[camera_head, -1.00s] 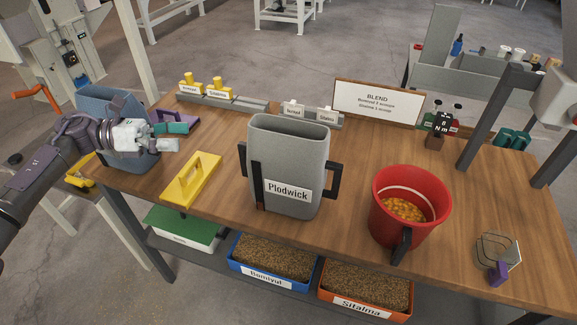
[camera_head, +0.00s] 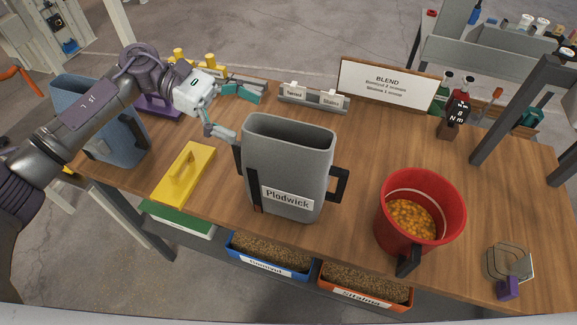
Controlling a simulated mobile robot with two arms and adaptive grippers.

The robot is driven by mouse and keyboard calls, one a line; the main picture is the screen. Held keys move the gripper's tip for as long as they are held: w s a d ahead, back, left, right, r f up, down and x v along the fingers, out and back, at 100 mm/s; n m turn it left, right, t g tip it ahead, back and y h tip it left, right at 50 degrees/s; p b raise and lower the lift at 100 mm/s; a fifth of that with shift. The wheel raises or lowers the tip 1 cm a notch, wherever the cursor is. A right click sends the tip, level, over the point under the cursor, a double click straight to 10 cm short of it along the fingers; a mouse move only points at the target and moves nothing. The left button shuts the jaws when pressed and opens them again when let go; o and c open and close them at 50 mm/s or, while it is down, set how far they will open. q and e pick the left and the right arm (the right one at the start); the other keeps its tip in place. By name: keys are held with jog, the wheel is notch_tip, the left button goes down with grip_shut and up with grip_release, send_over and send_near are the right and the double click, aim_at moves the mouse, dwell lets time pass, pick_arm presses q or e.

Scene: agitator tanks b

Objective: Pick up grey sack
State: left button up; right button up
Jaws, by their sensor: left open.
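The grey sack is a tall, open-topped grey container labelled "Plodwick" (camera_head: 288,160), standing upright on the wooden table. A black handle (camera_head: 339,185) sticks out on its right side, and another dark handle is partly visible on its left. My left gripper (camera_head: 237,113) comes in from the left, just beside the container's upper left edge. Its fingers are spread and hold nothing. One fingertip is close to the left handle; I cannot tell whether they touch. My right gripper is not in view.
A yellow lid with a handle (camera_head: 184,174) lies left of the container. A blue-grey container (camera_head: 118,140) stands at the far left. A red bucket (camera_head: 420,215) with orange pieces stands to the right. A BLEND sign (camera_head: 385,86) stands behind.

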aim_at(278, 127)
pick_arm(q)
jog(key=shift+s+d+f, duration=0.1)
jog(key=shift+d+f, duration=0.05)
jog(key=shift+d, duration=0.45)
jog(key=shift+d+f, duration=0.15)
jog(key=shift+d, duration=0.05)
jog(key=p+x, duration=0.3)
jog(key=x, duration=0.2)
jog(key=shift+w+d+p, duration=0.15)
jog(key=shift+w+p, duration=0.05)
jog(key=shift+p, duration=0.15)
jog(key=shift+c, duration=1)
jog(key=c, duration=1.3)
jog(key=shift+c, duration=1)
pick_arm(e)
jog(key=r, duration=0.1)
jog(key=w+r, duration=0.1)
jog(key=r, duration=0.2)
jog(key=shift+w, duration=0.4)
